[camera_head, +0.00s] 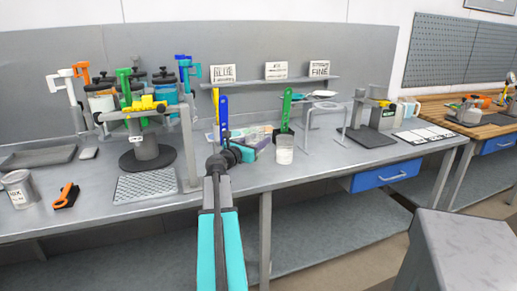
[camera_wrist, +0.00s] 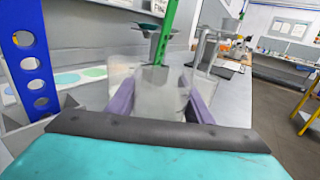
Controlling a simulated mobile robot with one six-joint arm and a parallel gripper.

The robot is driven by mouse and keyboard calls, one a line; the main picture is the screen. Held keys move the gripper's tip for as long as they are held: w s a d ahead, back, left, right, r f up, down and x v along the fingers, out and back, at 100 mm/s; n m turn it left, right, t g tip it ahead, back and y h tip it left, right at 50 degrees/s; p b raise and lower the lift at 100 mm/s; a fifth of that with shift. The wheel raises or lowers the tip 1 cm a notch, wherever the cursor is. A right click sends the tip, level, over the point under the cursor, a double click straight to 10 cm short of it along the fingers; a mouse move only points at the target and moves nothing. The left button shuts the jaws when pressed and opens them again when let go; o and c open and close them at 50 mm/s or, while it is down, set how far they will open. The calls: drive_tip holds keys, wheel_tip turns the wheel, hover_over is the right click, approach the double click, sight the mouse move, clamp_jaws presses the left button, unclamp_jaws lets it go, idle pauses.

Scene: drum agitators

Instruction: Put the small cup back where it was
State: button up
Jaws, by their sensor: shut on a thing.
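The small cup (camera_head: 285,156) is pale and translucent, with a whitish label or filling, and stands upright near the bench's front edge. In the wrist view the cup (camera_wrist: 160,97) sits between the two purple fingers of my gripper (camera_wrist: 158,106). My gripper (camera_head: 273,142) reaches the cup from the left in the head view and is shut on it. A green paddle with holes (camera_head: 287,105) rises directly above or behind the cup. I cannot tell whether it stands inside it. The cup's base is hidden in the wrist view, and I cannot tell whether it touches the bench.
A blue paddle (camera_head: 224,110) stands left of my gripper. A grey frame stand (camera_head: 312,112) is close on the right. A shelf with label cards (camera_head: 276,70) runs behind. A multi-arm stand (camera_head: 145,150) fills the left. Some bench front is clear.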

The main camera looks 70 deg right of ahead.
drive_tip(key=shift+f, duration=1.75)
drive_tip(key=shift+f, duration=0.2)
drive_tip(key=o, duration=1.1)
drive_tip(key=shift+r, duration=0.2)
drive_tip(key=shift+a, duration=0.15)
drive_tip(key=shift+b+v, duration=0.3)
drive_tip(key=shift+v, duration=5.6)
